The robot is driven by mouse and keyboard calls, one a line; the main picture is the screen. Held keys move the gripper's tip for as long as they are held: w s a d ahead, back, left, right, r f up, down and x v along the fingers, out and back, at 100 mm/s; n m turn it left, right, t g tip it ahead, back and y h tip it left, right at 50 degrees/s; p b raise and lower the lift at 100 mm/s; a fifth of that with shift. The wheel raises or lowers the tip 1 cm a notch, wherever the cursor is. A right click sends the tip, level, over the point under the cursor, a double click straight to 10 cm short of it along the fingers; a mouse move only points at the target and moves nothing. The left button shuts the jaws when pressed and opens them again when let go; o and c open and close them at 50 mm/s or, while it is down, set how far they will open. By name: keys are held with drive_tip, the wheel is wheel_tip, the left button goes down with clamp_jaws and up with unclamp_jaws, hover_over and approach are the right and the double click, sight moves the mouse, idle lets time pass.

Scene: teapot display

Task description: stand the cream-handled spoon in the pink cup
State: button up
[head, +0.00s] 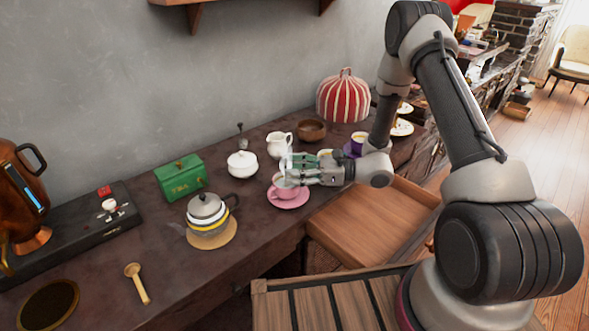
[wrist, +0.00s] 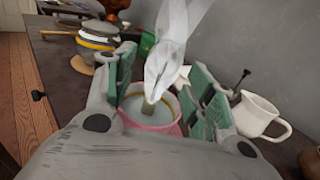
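The pink cup (head: 284,188) sits on a pink saucer (head: 291,201) near the table's front edge; the cup also shows between my fingers in the wrist view (wrist: 165,121). My gripper (head: 284,166) is just over the cup, its green-padded fingers spread in the wrist view (wrist: 163,85). A pale, long piece (wrist: 172,55), apparently the cream-handled spoon, rises between the fingers with its lower end inside the cup's rim. It leans, and gaps show between it and the pads. Whether it rests on the cup's bottom is hidden.
A white creamer (head: 279,145) and a white lidded bowl (head: 242,163) stand close behind the cup. A grey teapot (head: 207,208) is to the left, with a green tin (head: 181,176) behind it. A wooden drawer (head: 370,225) stands open below.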

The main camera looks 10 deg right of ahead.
drive_tip(key=s+d, duration=0.2)
drive_tip(key=d, duration=0.9)
drive_tip(key=shift+s+d, duration=0.2)
drive_tip(key=shift+d, duration=0.2)
idle(0.3)
